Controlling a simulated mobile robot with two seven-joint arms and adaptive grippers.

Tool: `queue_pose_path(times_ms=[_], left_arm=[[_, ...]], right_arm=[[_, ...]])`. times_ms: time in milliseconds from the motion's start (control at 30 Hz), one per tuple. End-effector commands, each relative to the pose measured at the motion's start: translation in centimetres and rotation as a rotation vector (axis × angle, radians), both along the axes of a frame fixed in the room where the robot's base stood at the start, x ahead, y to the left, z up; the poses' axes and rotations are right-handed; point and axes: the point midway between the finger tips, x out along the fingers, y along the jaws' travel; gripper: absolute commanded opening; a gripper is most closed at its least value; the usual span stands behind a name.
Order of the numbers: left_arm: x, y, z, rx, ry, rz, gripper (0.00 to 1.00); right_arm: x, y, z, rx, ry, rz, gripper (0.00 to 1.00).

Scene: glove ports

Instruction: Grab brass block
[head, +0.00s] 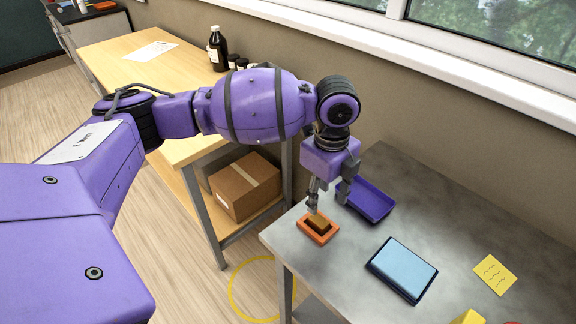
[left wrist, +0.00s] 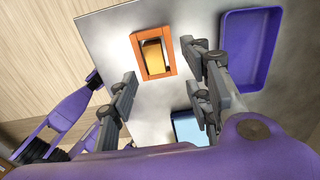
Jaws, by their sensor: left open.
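The brass block (head: 319,222) sits inside a small orange tray (head: 306,233) near the left edge of the grey metal table. In the left wrist view the brass block (left wrist: 153,55) shows within the rim of the orange tray (left wrist: 139,62), ahead of the fingers. My left gripper (head: 329,200) is open and empty, pointing down just above and behind the tray. In the left wrist view its fingers (left wrist: 160,92) are spread wide, with the block between their lines but farther out. Contact with the block is not visible. My right gripper is out of view.
A purple tray (head: 371,211) lies close to the right of my left gripper. A blue-topped dark case (head: 404,266) and a yellow note (head: 495,274) lie farther right. A wooden bench (head: 112,50) with a dark bottle (head: 217,52) stands behind my arm. Bare table surrounds the orange tray.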

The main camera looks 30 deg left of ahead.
Motion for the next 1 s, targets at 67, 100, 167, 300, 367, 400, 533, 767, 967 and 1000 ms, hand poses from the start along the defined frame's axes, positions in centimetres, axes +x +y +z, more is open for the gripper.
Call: queue_pose_path(times_ms=[67, 100, 167, 300, 367, 400, 533, 767, 967, 1000], left_arm=[[-0.1, 0.0, -1.2, 0.001, 0.005, 0.001, 0.45], [-0.1, 0.0, -1.7, 0.0, 0.004, 0.001, 0.45], [-0.2, 0.0, -2.2, -0.001, 0.004, 0.001, 0.45], [-0.3, 0.0, -3.4, 0.0, 0.003, 0.001, 0.45], [-0.4, 0.1, -4.3, 0.0, 0.004, 0.001, 0.45], [-0.4, 0.1, -4.9, 0.0, 0.005, 0.001, 0.45], [-0.4, 0.0, -6.7, -0.001, 0.003, 0.0, 0.45], [-0.3, 0.1, -7.1, 0.0, 0.0, 0.0, 0.45], [-0.3, 0.1, -7.1, 0.0, -0.001, 0.0, 0.22], [-0.3, 0.1, -7.1, 0.0, -0.001, 0.0, 0.16]], right_arm=[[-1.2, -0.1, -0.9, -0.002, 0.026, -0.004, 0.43], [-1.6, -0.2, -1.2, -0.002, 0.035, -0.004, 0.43], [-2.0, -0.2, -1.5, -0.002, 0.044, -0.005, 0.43], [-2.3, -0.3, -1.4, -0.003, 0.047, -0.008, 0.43], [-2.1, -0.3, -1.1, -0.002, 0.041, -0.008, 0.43], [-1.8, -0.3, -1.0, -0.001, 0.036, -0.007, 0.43], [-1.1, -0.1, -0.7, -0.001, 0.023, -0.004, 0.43], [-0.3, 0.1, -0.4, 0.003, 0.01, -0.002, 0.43], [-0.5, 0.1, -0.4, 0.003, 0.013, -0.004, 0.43], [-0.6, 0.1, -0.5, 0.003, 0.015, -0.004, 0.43]])
